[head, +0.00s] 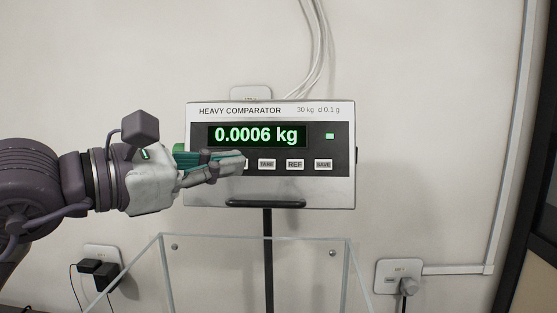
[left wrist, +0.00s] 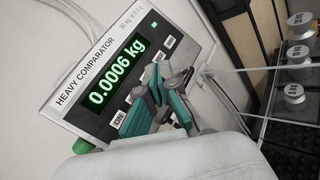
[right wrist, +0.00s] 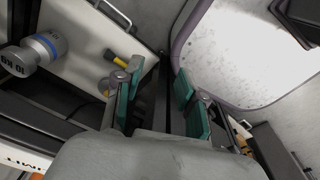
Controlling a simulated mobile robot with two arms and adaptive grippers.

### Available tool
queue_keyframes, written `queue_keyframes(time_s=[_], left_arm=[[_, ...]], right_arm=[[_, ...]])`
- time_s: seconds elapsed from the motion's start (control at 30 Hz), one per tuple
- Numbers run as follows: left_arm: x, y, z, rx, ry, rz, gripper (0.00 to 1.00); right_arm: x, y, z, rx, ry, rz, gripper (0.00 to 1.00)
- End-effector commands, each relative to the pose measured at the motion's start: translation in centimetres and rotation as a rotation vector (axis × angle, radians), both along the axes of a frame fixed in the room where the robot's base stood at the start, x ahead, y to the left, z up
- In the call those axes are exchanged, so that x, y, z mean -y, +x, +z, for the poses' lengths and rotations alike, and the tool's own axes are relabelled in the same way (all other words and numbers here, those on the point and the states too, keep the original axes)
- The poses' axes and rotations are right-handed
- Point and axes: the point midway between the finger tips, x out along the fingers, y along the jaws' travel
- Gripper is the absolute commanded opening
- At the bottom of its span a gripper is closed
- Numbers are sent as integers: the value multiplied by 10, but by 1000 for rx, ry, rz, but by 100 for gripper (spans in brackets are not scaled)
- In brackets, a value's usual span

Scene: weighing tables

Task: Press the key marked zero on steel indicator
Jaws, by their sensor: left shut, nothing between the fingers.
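The steel indicator (head: 338,190), labelled HEAVY COMPARATOR, reads 0.0006 kg in green and shows the TARE, REF and SAVE keys in the head view. It also shows in the left wrist view (left wrist: 60,115), with a key marked ON at its lower end. I cannot read a zero key; my fingers cover the part of the row between ON and TARE. My left gripper (head: 243,163) is shut and empty, its fingertips in front of that part. It also shows in the left wrist view (left wrist: 153,88). Contact cannot be told. My right gripper (right wrist: 158,90) is open and empty.
A clear-walled box (head: 260,240) stands below the indicator, in front of its post. Wall sockets (head: 399,277) sit low on both sides. Several metal weights (left wrist: 294,93) stand on a rack at right. A weight marked 10 KG (right wrist: 35,52) shows in the right wrist view.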

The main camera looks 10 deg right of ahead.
Motion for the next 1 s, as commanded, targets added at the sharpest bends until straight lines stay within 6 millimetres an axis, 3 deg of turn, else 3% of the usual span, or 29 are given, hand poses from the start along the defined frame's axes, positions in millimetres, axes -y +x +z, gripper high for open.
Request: queue_keyframes(time_s=[0.03, 0.2, 0.43, 0.67, 1.0], left_arm=[[-2, 1, 1, 4, 4, 8, 0], [-3, 2, 2, 7, 8, 14, 0], [-2, 2, 1, 6, 7, 12, 0], [1, 15, -1, 2, 6, 10, 0], [9, 60, -14, 0, 6, 11, 0]], right_arm=[[5, 4, 0, 4, -6, -1, 40], [-8, -1, 0, -2, 10, -3, 40], [-32, -21, 0, -26, 39, -2, 40], [-20, -16, 6, -20, 24, 2, 40], [-10, -9, 27, -12, 12, -2, 40]])
